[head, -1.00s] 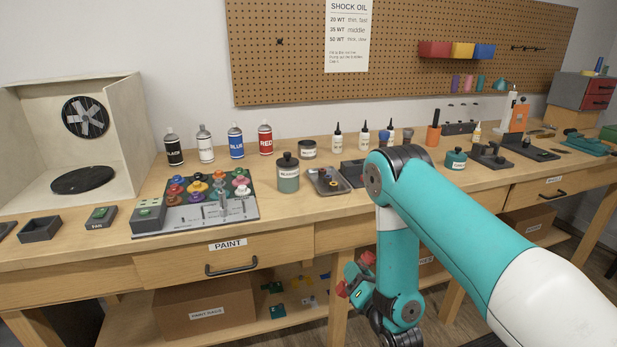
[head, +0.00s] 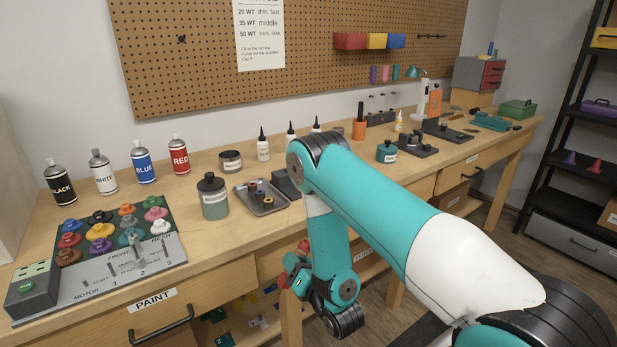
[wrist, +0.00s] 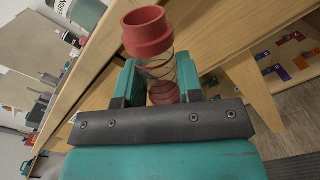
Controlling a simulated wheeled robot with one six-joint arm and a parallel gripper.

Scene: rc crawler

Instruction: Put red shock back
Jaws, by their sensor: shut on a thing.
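Most of the shock is hidden there by my arm.
A pegboard (head: 205,90) hangs behind. Shelves (head: 590,105) stand right. Open floor lies between.

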